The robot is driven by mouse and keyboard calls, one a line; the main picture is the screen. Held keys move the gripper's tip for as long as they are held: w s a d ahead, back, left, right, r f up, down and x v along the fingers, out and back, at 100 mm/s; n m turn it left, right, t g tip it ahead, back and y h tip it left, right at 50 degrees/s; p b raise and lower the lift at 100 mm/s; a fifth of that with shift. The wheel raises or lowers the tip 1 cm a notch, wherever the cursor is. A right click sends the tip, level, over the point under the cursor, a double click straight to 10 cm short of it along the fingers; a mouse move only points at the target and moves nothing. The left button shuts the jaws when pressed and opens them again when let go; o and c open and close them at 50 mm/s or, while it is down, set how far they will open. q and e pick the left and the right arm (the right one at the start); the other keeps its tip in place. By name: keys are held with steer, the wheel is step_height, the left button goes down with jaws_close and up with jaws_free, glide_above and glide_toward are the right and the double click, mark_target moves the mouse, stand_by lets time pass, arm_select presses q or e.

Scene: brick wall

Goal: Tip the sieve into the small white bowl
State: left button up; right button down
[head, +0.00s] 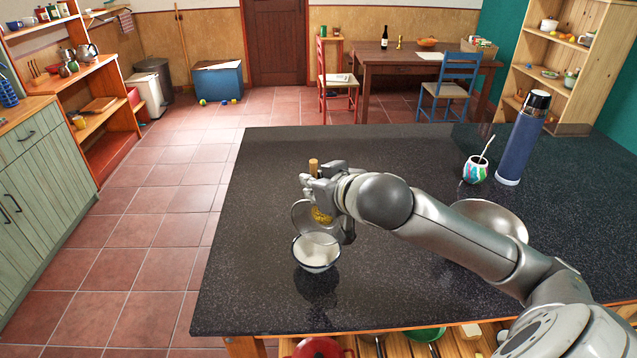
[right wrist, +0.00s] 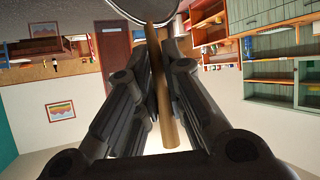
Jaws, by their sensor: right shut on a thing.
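The sieve (head: 303,216) has a round metal rim and a wooden handle, and it holds something yellow. It is tilted on its side just above the small white bowl (head: 316,253), which stands upright on the dark counter near its left front edge. My right gripper (head: 322,186) is shut on the sieve's handle, whose end sticks up above the fingers. In the right wrist view the handle (right wrist: 167,100) lies between the fingers, with part of the sieve's rim at the top edge. I cannot tell whether the sieve touches the bowl. My left gripper is not in view.
A metal bowl (head: 492,217) stands behind my right forearm, partly hidden. A blue flask (head: 522,140) and a patterned cup (head: 475,170) with a straw stand at the back right of the counter (head: 265,180). The counter's back left is clear.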

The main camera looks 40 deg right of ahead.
steer(key=s+a+n+t+h+p, duration=0.1)
steer(key=s+a+n+t+h, duration=0.1)
steer(key=a, duration=0.3)
steer(key=shift+s+a+f, duration=0.2)
steer(key=shift+s+f, duration=0.15)
steer(key=shift+s, duration=0.15)
stand_by(0.5)
stand_by(0.6)
